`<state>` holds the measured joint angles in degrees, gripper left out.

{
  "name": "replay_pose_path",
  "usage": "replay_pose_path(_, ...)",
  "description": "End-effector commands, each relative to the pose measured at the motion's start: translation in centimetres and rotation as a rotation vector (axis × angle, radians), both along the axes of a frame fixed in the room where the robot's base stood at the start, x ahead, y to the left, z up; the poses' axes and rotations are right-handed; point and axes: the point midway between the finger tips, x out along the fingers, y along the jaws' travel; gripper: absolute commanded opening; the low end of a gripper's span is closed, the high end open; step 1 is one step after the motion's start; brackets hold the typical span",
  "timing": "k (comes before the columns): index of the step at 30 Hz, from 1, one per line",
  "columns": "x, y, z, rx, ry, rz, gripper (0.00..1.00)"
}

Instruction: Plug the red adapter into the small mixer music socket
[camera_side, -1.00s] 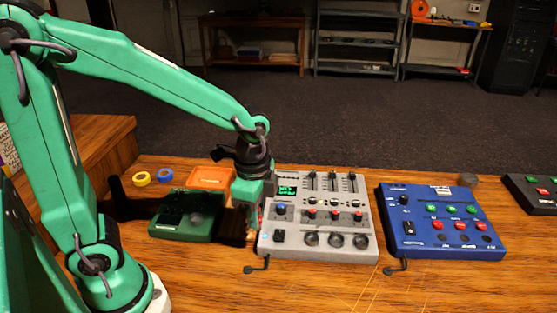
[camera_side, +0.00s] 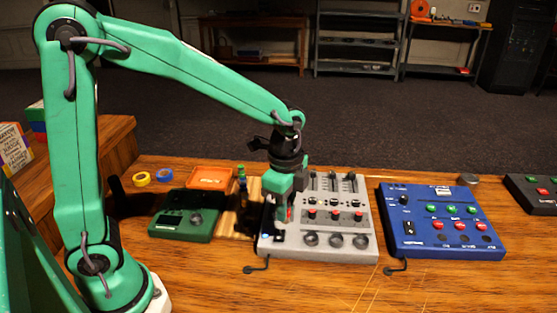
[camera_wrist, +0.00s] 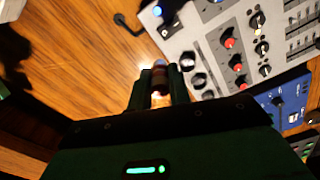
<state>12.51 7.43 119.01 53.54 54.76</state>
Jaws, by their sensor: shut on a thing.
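My gripper (camera_side: 287,216) is shut on the red adapter (camera_side: 289,212), holding it over the left part of the grey mixer (camera_side: 350,250). In the wrist view, my gripper (camera_wrist: 159,74) shows the adapter (camera_wrist: 160,79) as a reddish-brown stub between the fingers, its tip bright. The grey mixer has a row of round dark sockets (camera_side: 336,240) along its front; in the wrist view the sockets (camera_wrist: 198,80) lie just right of the fingertips. Their labels are too small to read. The adapter's lower end is hard to make out, so contact with the mixer cannot be told.
A blue mixer (camera_side: 440,246) stands to the right, a green box (camera_side: 180,228) to the left. The front of the desk is mostly clear, with short cables.

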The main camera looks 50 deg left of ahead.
Motion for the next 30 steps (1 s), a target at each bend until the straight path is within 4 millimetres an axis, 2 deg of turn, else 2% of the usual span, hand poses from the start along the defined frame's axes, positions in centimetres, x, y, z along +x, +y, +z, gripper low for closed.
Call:
replay_pose_path(6,3.8,-1.6,-0.6,0.001,0.001,-0.122,0.00)
replay_pose_path(12,5.7,-2.4,-1.0,0.000,0.000,-0.190,0.00)
replay_pose_path(23,6.2,-2.6,-1.2,0.000,0.000,-0.210,0.00)
replay_pose_path(30,6.2,-2.6,-2.0,0.001,0.001,-0.209,0.00)
